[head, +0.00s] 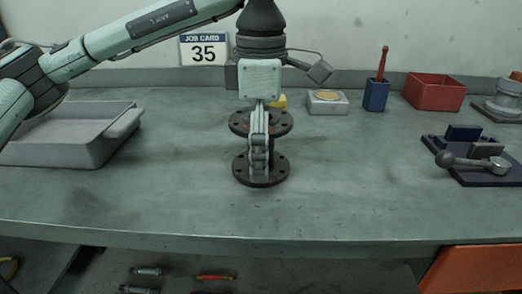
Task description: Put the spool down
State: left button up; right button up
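The spool (279,166) is a dark metal piece with a round, bolt-holed flange at each end. It is upright at the middle of the grey workbench (350,190). My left gripper (259,172) points straight down at it, with a pale finger in front of the spool's neck and across both flanges. The other finger is hidden, so I cannot tell whether the fingers are closed on the spool. I cannot tell whether the lower flange touches the bench. My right gripper is not in view.
A grey tray (60,150) stands at the left. A small box (327,105), a blue holder (376,96) with a red tool, and a red bin (434,93) stand along the back. A dark fixture (475,177) with a lever lies at the right. Bench around the spool is clear.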

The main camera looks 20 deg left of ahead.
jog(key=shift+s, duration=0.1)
pick_arm(q)
jog(key=shift+r, duration=0.15)
notch_tip(320, 180, up, 2)
jog(key=shift+r, duration=0.2)
notch_tip(320, 180, up, 7)
jog(key=shift+r+p, duration=0.2)
jog(key=shift+p, duration=0.15)
jog(key=shift+r, duration=1)
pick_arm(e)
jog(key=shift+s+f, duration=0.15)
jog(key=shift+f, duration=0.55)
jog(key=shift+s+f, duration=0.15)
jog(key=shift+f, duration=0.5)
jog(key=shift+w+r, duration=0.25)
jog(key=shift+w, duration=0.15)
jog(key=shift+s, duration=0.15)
